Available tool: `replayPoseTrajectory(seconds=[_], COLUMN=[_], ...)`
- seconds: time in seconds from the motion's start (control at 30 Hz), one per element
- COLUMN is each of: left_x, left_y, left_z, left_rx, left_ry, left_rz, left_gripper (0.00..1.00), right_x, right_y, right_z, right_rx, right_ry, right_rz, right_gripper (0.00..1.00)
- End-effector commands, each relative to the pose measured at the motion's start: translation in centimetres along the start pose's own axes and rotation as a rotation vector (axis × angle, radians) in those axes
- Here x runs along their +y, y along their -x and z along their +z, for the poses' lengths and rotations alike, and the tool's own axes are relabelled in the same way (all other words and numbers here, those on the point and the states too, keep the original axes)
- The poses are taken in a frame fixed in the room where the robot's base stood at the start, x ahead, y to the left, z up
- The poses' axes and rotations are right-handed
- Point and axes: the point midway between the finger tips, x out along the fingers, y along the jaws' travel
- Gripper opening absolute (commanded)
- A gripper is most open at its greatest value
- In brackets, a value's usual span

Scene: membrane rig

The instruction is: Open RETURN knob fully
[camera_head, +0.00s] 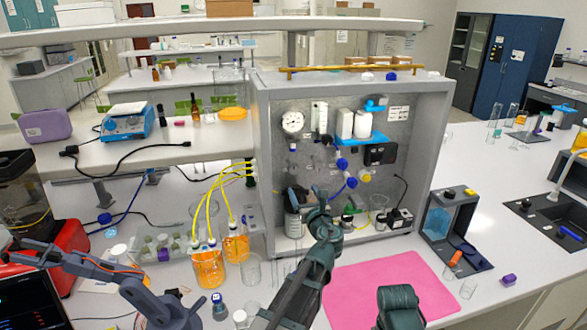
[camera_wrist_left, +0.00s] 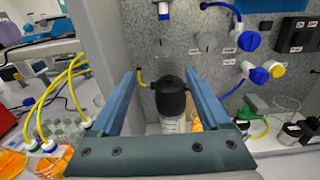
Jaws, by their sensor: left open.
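The upright rig panel (camera_head: 290,165) carries several knobs. In the left wrist view there are a grey knob (camera_wrist_left: 206,43), an upper blue knob (camera_wrist_left: 248,41), a lower blue knob (camera_wrist_left: 258,75) and a yellow knob (camera_wrist_left: 277,69). Their labels are too small to read, so I cannot tell which is RETURN. My left gripper (camera_head: 304,192) is in front of the lower panel, below and left of the blue knobs. Its fingers are apart and empty. A black-capped bottle (camera_wrist_left: 172,100) shows between them, beyond the fingers, with no visible grip.
Orange-filled bottles (camera_head: 208,266) with yellow tubes stand left of the rig. A pink mat (camera_head: 390,285) lies in front. A small pump (camera_head: 398,218) sits at the rig's lower right. A grey frame stand (camera_head: 450,225) is farther right.

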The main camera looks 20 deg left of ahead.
Motion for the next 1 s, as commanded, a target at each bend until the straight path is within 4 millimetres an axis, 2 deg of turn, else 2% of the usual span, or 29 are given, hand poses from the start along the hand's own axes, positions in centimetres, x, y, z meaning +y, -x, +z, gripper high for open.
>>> replayPoseTrajectory(seconds=[0.23,0.37,0.8,1.0], left_x=[-0.3,-0.4,-0.5,-0.5], left_y=[-0.5,-1.7,-10.4,-13.0], left_z=[0.5,0.5,0.7,0.7], left_rx=[-0.022,-0.021,-0.02,-0.02], left_ry=[-0.064,-0.062,-0.059,-0.059], left_rz=[-0.015,-0.012,-0.012,-0.013], left_gripper=[0.8,0.8,0.8,0.8], right_x=[0.0,0.0,0.0,0.0], right_y=[0.0,0.0,0.0,0.0], right_z=[0.0,0.0,0.0,0.0], right_rx=[0.0,0.0,0.0,0.0], right_ry=[0.0,0.0,0.0,0.0], right_rz=[0.0,0.0,0.0,0.0], right_gripper=[0.65,0.65,0.65,0.65])
